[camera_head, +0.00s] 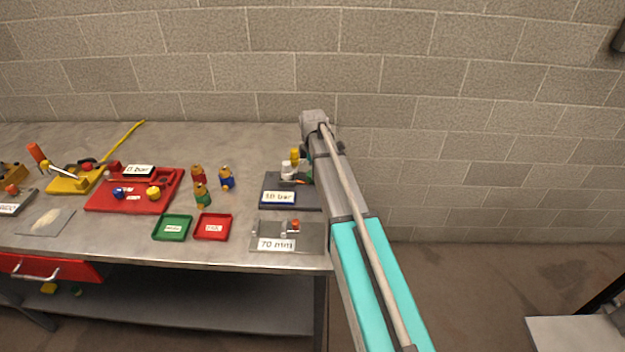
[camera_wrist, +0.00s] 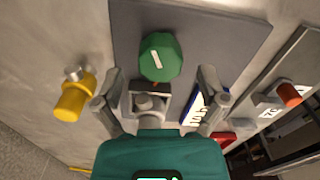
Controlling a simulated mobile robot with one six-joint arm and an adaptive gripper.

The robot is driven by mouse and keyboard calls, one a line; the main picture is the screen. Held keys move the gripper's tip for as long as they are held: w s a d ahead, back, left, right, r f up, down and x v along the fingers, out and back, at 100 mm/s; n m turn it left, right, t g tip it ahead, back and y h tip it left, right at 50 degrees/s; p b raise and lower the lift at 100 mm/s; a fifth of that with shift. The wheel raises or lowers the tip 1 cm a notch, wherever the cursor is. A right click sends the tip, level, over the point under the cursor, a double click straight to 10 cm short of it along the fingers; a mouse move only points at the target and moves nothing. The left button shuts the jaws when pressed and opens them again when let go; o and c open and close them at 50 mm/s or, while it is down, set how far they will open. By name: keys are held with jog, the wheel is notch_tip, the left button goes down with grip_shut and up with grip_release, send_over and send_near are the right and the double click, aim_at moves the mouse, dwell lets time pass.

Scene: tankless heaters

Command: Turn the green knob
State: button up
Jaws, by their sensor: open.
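The green knob (camera_wrist: 160,57) shows in the wrist view, top centre, on a dark grey plate (camera_wrist: 225,38). It is faceted, with a short white line across its face. My gripper (camera_wrist: 158,85) is open, with one finger to the lower left and one to the lower right of the knob. The knob appears just beyond the fingertips, and I see no finger touching it. In the head view my arm reaches over the dark plate with the "10 bar" label (camera_head: 278,197), and I cannot make out the knob there.
A yellow-capped fitting (camera_wrist: 72,98) stands left of my gripper in the wrist view. A plate labelled "70 mm" (camera_head: 262,230) lies at the table's front edge. Red (camera_head: 213,238) and green trays (camera_head: 172,238), several small valves and a red board (camera_head: 95,205) lie left.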

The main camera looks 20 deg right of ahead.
jog(key=shift+f+b, duration=0.75)
jog(key=shift+f, duration=0.35)
jog(key=c, duration=1.1)
jog(key=shift+c, duration=0.2)
jog(key=shift+m, duration=0.3)
jog(key=m, duration=1.1)
jog(key=shift+m, duration=0.4)
